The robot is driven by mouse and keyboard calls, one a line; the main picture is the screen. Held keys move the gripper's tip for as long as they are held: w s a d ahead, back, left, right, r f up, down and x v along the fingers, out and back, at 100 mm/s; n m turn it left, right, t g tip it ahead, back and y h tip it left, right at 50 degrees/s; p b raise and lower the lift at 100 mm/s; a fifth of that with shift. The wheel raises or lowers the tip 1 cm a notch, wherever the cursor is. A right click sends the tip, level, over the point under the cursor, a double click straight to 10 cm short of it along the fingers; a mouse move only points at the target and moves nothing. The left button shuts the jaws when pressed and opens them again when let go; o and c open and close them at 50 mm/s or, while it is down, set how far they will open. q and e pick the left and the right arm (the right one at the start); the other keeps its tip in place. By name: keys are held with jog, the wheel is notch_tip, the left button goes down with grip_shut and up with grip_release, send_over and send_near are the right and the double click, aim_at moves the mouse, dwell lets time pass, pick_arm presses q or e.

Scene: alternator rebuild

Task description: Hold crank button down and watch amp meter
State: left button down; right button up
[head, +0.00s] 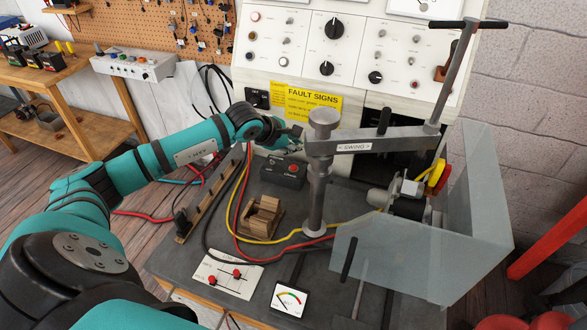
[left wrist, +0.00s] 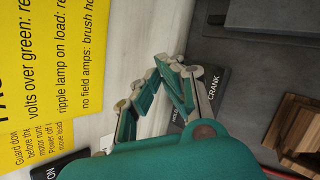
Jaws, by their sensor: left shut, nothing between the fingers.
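The crank button box (head: 284,173) is a small dark box with a red button on the bench, below the fault signs. In the left wrist view, the CRANK label (left wrist: 214,86) shows on the dark box just beyond the fingers; the button itself is hidden there. My left gripper (head: 297,138) is shut and empty, above and behind the box; I cannot tell any contact. Its fingers also show in the left wrist view (left wrist: 178,70). A meter with a coloured scale (head: 289,299) lies at the bench front; I cannot read its name. My right gripper is out of view.
A steel post (head: 317,185) with a swing arm (head: 380,141) stands right of the box. A clear guard (head: 420,262) surrounds the motor end.

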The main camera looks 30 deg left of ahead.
pick_arm(q)
jog(key=b, duration=0.3)
send_over(295, 168)
notch_tip(295, 168, down, 4)
jog(key=shift+f, duration=0.6)
dwell(0.4)
jog(key=shift+f+b, duration=0.4)
jog(key=shift+b, duration=0.3)
